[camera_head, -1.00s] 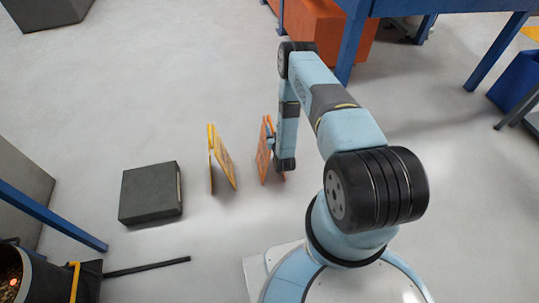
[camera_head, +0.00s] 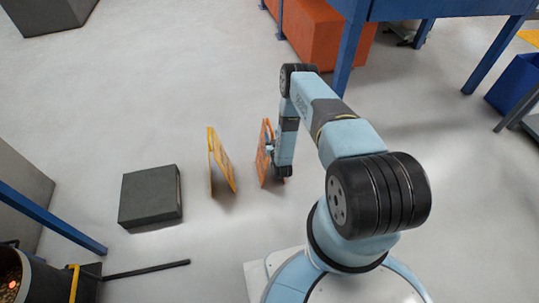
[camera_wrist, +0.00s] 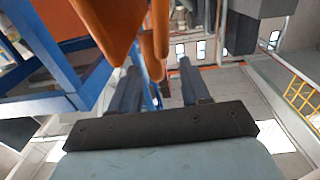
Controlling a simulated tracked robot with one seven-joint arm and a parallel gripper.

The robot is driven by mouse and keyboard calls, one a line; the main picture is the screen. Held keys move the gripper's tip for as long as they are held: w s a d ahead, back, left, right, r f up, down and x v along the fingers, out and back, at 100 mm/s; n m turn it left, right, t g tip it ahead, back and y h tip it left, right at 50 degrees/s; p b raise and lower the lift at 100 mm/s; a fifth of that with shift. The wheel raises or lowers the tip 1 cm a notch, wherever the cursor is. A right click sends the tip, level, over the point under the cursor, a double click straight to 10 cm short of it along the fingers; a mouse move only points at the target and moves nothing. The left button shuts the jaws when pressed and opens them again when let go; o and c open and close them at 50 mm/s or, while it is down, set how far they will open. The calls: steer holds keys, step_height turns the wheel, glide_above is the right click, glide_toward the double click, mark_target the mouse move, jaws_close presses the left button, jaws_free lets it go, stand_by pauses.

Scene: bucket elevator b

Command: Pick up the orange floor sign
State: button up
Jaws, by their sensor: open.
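The orange floor sign (camera_head: 263,158) stands upright on the floor like a tent, just left of my gripper in the head view. My gripper (camera_head: 270,147) is at the sign's upper part; the arm hides part of the sign's right side. In the wrist view, my gripper (camera_wrist: 162,78) shows two dark fingers spread apart. The orange sign (camera_wrist: 110,25) fills the top there, with a narrow orange part reaching down between the fingers. I cannot tell whether the fingers touch it.
A yellow floor sign (camera_head: 221,163) stands to the left of the orange one, with a small gap. A dark grey block (camera_head: 150,196) lies further left. An orange box (camera_head: 315,35) and blue frame legs (camera_head: 348,50) stand behind. Floor in front of the signs is clear.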

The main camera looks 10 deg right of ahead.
steer(key=shift+w+d+f, duration=0.1)
steer(key=shift+w+d, duration=0.05)
steer(key=shift+w, duration=1.25)
steer(key=shift+w+d+f, duration=0.1)
steer(key=shift+w, duration=1.25)
steer(key=shift+c, duration=0.3)
jaws_close()
